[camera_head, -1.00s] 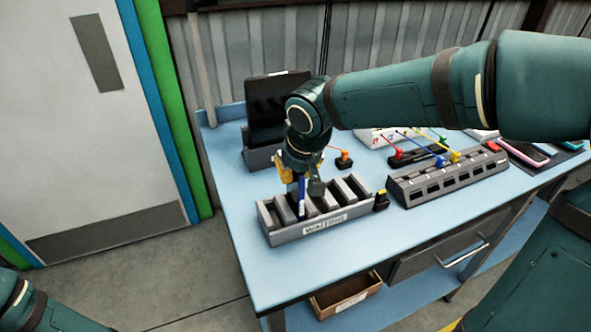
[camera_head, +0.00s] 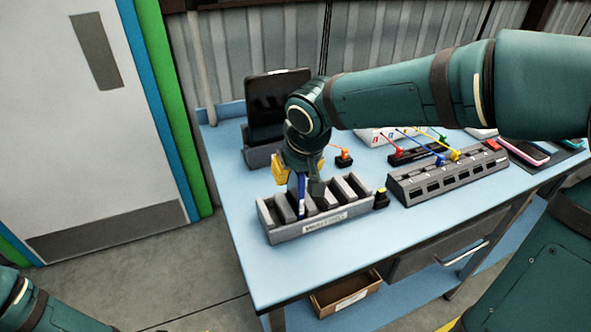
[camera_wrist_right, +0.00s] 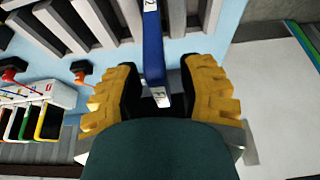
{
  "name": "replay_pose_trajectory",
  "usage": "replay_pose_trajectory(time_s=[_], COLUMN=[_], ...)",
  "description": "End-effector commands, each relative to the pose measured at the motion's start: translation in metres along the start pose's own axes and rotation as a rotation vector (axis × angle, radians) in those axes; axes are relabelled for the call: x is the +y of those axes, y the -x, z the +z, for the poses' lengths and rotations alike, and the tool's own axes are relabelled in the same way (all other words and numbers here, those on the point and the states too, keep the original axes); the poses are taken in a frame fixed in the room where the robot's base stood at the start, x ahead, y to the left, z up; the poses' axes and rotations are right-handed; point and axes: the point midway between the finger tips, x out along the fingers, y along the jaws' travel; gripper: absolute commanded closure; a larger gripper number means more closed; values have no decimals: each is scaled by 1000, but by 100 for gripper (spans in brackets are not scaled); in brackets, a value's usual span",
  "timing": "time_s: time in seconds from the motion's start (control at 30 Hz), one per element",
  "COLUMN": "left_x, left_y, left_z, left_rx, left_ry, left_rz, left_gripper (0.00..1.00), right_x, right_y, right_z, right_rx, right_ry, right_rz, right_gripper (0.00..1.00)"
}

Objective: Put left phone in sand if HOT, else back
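My right gripper (camera_head: 300,182) hangs over the left part of a grey slotted rack (camera_head: 330,228) with a label on its front. A slim blue phone (camera_head: 301,200) stands on edge in the rack. In the right wrist view the phone (camera_wrist_right: 153,48) lies between the two yellow-backed fingers of the gripper (camera_wrist_right: 158,85), with a gap visible on each side. The gripper is open around the phone. The phone's screen and any heat reading are not visible. I cannot make out a sand container.
A dark tablet (camera_head: 277,105) stands in a holder behind the rack. A grey multi-port unit (camera_head: 447,178), coloured-tip cables and several phones (camera_head: 525,152) lie to the right. A brown open box (camera_head: 347,295) is below the table (camera_head: 255,262). The table's front left is clear.

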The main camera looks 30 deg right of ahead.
Motion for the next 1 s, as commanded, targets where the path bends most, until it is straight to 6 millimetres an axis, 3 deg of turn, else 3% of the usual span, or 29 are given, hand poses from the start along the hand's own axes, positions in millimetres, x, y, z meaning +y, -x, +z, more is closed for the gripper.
replay_pose_trajectory(time_s=[0.27, 0.7, 1.0], left_x=[0, 0, 0], left_y=[0, 0, 0], left_z=[0, 0, 0], left_rx=[0, 0, 0], left_ry=[0, 0, 0], left_rz=[0, 0, 0], left_gripper=[0, 0, 0], right_x=[0, 0, 0], right_y=[19, 102, 120], right_z=[-1, 0, 0], right_rx=[5, 3, 0], right_ry=[1, 0, 0], right_rz=[0, 0, 0], right_gripper=[61, 61, 61])
